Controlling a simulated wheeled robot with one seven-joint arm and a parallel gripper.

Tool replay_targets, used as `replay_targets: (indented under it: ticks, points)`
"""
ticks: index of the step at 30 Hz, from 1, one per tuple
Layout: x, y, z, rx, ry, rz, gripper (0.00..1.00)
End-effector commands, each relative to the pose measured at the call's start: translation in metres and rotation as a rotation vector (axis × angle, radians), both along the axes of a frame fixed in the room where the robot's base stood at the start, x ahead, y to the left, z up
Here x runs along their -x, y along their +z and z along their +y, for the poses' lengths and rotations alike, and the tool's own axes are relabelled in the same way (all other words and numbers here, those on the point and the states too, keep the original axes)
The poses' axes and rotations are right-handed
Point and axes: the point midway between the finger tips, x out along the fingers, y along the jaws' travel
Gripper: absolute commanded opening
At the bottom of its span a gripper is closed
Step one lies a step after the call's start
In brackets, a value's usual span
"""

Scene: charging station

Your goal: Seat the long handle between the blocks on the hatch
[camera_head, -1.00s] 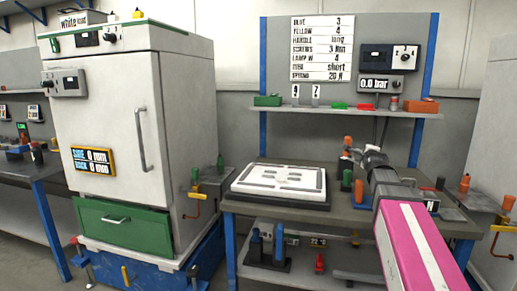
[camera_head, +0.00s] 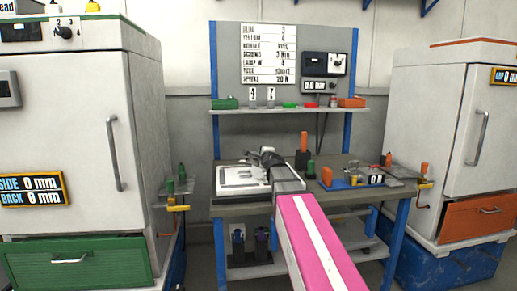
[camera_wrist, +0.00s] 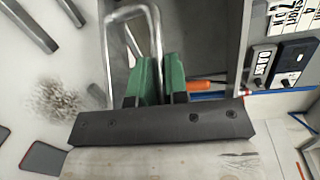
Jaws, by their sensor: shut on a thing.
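The hatch (camera_head: 236,178) is a pale panel lying flat in a dark-edged tray on the bench. In the wrist view a pale surface with a speckled patch, probably the hatch (camera_wrist: 50,70), fills the left side. Dark blocks (camera_wrist: 28,25) show on it. My gripper (camera_head: 258,158) is over the hatch's right part. In the wrist view my gripper's green fingers (camera_wrist: 158,78) are shut on a bent silver bar, the long handle (camera_wrist: 112,45). The handle's gripped part is partly hidden by the fingers. I cannot tell whether it touches the hatch or sits between the blocks.
A blue tray of small parts (camera_head: 352,182) lies at the bench's right. A shelf (camera_head: 290,110) and written sheet (camera_head: 269,54) are behind. White cabinets flank the bench, left (camera_head: 75,120) and right (camera_head: 455,110).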

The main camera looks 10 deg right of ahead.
Motion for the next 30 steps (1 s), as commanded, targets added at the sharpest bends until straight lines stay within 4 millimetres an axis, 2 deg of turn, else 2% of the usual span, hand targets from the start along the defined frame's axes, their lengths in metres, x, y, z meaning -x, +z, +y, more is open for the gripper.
replay_targets:
  ticks: [11,17,23,30]
  points:
    - [-0.019,-0.015,-0.004,-0.001,0.152,0.0,0.0]
    - [-0.03,-0.017,-0.004,-0.002,0.306,-0.001,0.0]
    - [-0.039,-0.008,-0.002,0.0,0.5,-0.004,0.0]
    - [-0.045,0.015,-0.005,0.001,0.729,-0.004,0.0]
